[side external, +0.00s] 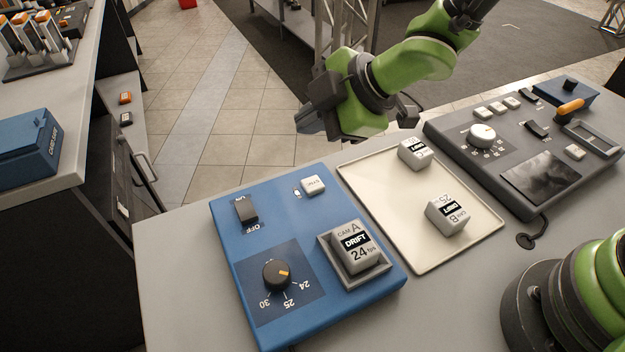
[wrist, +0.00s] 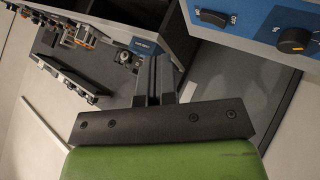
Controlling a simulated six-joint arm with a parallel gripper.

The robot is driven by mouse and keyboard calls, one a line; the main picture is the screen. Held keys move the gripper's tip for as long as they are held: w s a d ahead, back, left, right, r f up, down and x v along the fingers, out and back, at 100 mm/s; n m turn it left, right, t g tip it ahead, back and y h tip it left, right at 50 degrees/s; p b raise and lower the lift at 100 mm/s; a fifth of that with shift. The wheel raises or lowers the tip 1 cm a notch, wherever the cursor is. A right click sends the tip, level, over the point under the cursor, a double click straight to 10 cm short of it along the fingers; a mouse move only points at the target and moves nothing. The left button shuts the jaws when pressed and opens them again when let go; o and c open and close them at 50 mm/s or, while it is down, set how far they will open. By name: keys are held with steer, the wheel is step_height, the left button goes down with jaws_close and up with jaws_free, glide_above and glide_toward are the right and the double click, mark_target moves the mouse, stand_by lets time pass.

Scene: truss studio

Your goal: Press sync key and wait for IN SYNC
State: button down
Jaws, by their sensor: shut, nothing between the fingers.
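The white sync key (side external: 313,185) is at the far edge of the blue panel (side external: 222,262); its small lettering is hard to read. The CAM A block (side external: 358,255) sits in a grey-rimmed nest on the panel and its display reads DRIFT, 24 fps. My gripper (side external: 308,122) is above and beyond the panel's far edge, apart from the key. Its dark fingers also show in the wrist view (wrist: 155,80), together and empty. The wrist view shows part of the blue panel (wrist: 258,20) at upper right, with the key out of view.
A cream tray (side external: 375,195) holds the CAM B block (side external: 447,214) and another block (side external: 415,153), both reading DRIFT. A grey console (side external: 460,135) stands at right.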

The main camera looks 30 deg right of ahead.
mark_target(313, 186)
steer(key=shift+f, duration=4.4)
steer(key=shift+f, duration=0.15)
steer(key=shift+f, duration=0.25)
steer(key=shift+f, duration=0.45)
steer(key=shift+r, duration=0.85)
steer(key=shift+r, duration=2.55)
